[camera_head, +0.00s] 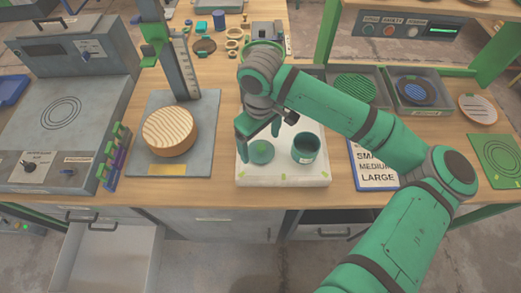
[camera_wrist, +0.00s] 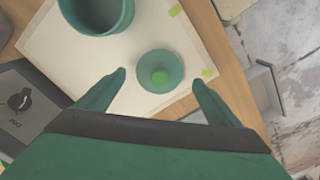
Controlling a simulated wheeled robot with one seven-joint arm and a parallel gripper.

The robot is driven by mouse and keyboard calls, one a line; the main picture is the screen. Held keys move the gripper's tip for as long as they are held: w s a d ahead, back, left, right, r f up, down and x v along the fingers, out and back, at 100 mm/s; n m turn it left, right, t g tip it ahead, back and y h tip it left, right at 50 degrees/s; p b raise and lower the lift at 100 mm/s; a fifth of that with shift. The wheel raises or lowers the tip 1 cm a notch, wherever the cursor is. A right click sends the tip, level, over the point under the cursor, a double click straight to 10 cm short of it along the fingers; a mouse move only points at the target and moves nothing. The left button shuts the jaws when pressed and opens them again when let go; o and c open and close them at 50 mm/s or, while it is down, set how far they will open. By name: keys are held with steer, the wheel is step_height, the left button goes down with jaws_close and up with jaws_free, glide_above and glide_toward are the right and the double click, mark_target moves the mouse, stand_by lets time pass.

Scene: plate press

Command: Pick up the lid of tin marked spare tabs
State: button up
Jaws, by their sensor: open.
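Marking on the tin's front is too small to read. In the wrist view the lid (camera_wrist: 160,72) shows near the centre with the tin (camera_wrist: 96,14) at upper left. My gripper (camera_head: 259,133) is open and empty above the lid. In the wrist view its two fingertips (camera_wrist: 159,78) appear either side of the lid; its height above the knob is hard to tell.
A measuring stand with a wooden disc (camera_head: 170,131) is left of the board. Grey trays (camera_head: 420,89) with discs sit behind. A grey drawer (camera_head: 107,258) is pulled out at front left.

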steer(key=shift+d+f, duration=0.1)
steer(key=shift+f, duration=0.85)
steer(key=shift+d, duration=0.1)
steer(key=shift+s, duration=0.1)
steer(key=c, duration=1.1)
steer(key=shift+r, duration=0.15)
